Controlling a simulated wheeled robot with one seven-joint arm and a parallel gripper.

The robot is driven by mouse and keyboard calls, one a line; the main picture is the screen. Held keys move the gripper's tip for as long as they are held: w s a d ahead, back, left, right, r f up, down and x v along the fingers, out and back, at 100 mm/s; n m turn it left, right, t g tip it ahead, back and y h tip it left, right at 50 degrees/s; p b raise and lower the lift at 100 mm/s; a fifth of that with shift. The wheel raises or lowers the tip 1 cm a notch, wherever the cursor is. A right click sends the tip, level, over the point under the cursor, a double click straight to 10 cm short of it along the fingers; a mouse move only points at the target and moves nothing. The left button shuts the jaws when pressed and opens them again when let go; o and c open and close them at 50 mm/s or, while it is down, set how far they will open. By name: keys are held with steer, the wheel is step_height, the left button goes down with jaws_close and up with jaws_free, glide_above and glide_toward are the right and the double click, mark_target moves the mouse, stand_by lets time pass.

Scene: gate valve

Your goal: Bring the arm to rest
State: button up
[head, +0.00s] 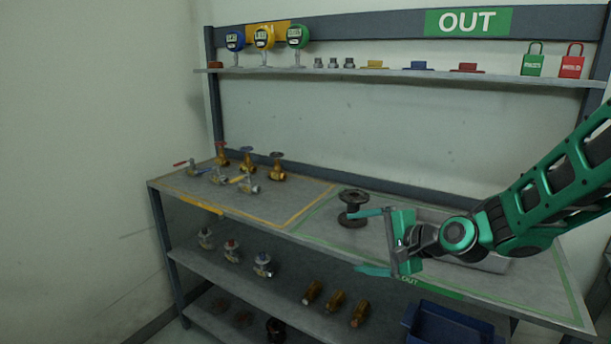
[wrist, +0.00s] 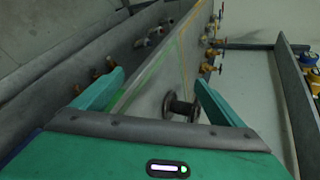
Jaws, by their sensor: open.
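My gripper (head: 364,241) is open and empty at the front of the workbench's right half. Its two green fingers are spread wide, one above the bench top and one past the front edge. In the wrist view my gripper (wrist: 160,88) shows both fingers apart with the bench edge between them. A dark flanged valve body (head: 353,207) stands upright on the bench just behind and left of the upper finger. It also shows in the wrist view (wrist: 180,106), close to the right finger. I cannot tell whether they touch.
Several brass and steel valves (head: 277,167) stand in the yellow-outlined left area of the bench (head: 300,215). Lower shelves hold more fittings (head: 335,301) and a blue bin (head: 450,325). The upper shelf (head: 400,73) carries gauges and two padlocks. A grey tray (head: 490,263) lies under my arm.

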steer(key=s+d+n+g+h, duration=0.3)
steer(key=s+d+g, duration=0.1)
steer(key=s+d, duration=0.9)
steer(key=s+d+f+n+g+h, duration=0.1)
steer(key=s+d+n+g+h, duration=0.2)
steer(key=s+d, duration=1)
steer(key=s+g+h, duration=0.1)
steer(key=s+g, duration=0.1)
steer(key=s, duration=0.6)
steer(key=shift+s+d+f, duration=0.25)
steer(key=shift+s, duration=0.15)
